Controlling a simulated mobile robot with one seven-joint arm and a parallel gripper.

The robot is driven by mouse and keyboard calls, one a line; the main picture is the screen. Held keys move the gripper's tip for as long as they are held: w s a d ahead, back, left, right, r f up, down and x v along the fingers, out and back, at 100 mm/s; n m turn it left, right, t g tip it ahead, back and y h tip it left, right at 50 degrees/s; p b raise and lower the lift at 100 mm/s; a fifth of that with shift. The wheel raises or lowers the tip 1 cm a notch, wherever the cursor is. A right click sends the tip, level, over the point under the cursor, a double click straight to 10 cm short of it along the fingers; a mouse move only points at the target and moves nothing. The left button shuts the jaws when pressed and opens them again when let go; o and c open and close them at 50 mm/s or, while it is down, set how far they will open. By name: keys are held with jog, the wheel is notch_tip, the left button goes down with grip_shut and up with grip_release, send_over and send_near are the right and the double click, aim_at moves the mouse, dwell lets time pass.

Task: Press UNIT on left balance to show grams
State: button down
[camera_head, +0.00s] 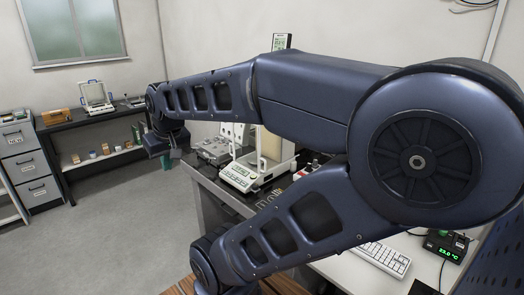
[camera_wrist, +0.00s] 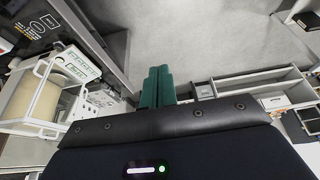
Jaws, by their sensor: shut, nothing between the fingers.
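A white balance (camera_head: 240,176) with a small display and front keys stands on the dark-topped table in the middle of the head view. Another white balance (camera_head: 96,98) with a raised frame stands on the far bench at the left. My gripper (camera_head: 165,161) hangs above the floor, left of the middle table and apart from both balances. In the wrist view its green fingers (camera_wrist: 157,84) are together and empty. A white-framed balance (camera_wrist: 72,68) with a green display shows at the left of that view. The key labels are too small to read.
A drawer cabinet (camera_head: 27,160) stands at the far left, beside the bench with small boxes on its lower shelf. Grey floor (camera_head: 130,215) is clear. My arm hides part of the middle table.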

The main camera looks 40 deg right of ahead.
jog(key=w+d+f+m+t+y, duration=0.1)
jog(key=w+d+f+m+y, duration=0.2)
jog(key=w+d+f+m, duration=0.5)
jog(key=w+d+f+m+t+y, duration=0.15)
jog(key=w+d+m, duration=0.25)
jog(key=w, duration=0.8)
jog(key=m+t+h, duration=0.2)
jog(key=m+h, duration=0.4)
jog(key=m, duration=0.5)
send_over(244, 183)
jog(key=s+a, duration=0.1)
jog(key=a, duration=0.3)
notch_tip(244, 183, down, 15)
jog(key=shift+a, duration=0.2)
jog(key=shift+f, duration=0.1)
jog(key=shift+d+f, duration=0.5)
jog(key=shift+f, duration=0.85)
jog(key=shift+d+f, duration=0.55)
jog(key=shift+f, duration=0.85)
jog(key=shift+d+f, duration=0.5)
jog(key=shift+f, duration=0.85)
